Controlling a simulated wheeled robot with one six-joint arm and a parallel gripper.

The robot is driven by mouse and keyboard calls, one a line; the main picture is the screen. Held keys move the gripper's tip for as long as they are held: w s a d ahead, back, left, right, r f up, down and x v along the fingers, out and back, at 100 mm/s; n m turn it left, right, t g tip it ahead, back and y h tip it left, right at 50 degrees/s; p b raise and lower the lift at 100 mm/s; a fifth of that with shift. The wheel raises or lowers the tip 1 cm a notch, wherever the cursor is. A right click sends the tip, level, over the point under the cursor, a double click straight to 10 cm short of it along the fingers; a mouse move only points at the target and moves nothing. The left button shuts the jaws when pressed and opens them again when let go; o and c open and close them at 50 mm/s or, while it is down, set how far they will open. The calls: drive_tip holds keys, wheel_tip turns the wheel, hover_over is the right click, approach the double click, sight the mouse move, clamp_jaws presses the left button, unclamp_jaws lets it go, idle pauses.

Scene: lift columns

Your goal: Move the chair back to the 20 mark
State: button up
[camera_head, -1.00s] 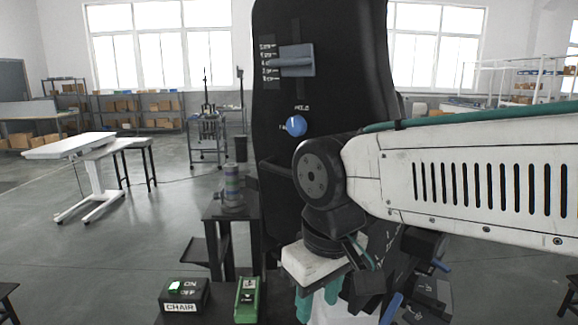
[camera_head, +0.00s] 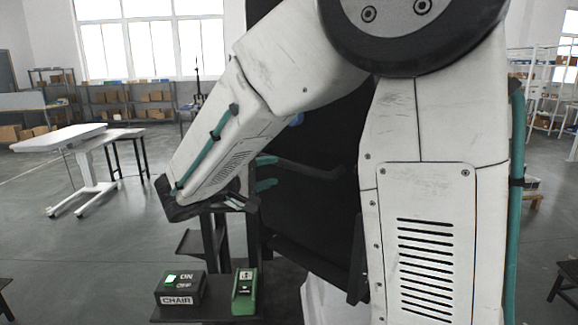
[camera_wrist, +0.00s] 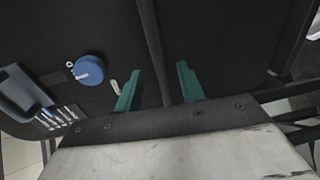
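The chair back is a tall black panel (camera_head: 325,145), mostly hidden behind my arm in the head view; it fills much of the wrist view (camera_wrist: 220,35). Its blue knob (camera_wrist: 88,70) shows left of my fingers, and a sliver (camera_head: 297,119) shows behind the arm. A grey-blue slider plate (camera_wrist: 22,92) with scale marks (camera_wrist: 55,116) sits at the wrist view's left edge; its reading is too small to tell. My gripper (camera_wrist: 158,70) has two teal fingers spread apart, with a dark bar visible between them; I cannot tell any contact. The gripper also shows in the head view (camera_head: 266,172).
A black box labelled CHAIR (camera_head: 180,291), with ON/OFF and a lit green switch, and a green device (camera_head: 244,291) sit on a low dark shelf. A white table (camera_head: 62,140) stands far left. The floor at left is open.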

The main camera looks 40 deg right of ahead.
sight(287, 166)
drive_tip(key=x, duration=0.7)
drive_tip(key=shift+w+d+r, duration=0.1)
drive_tip(key=shift+d+r, duration=0.05)
drive_tip(key=shift+d, duration=0.2)
clamp_jaws()
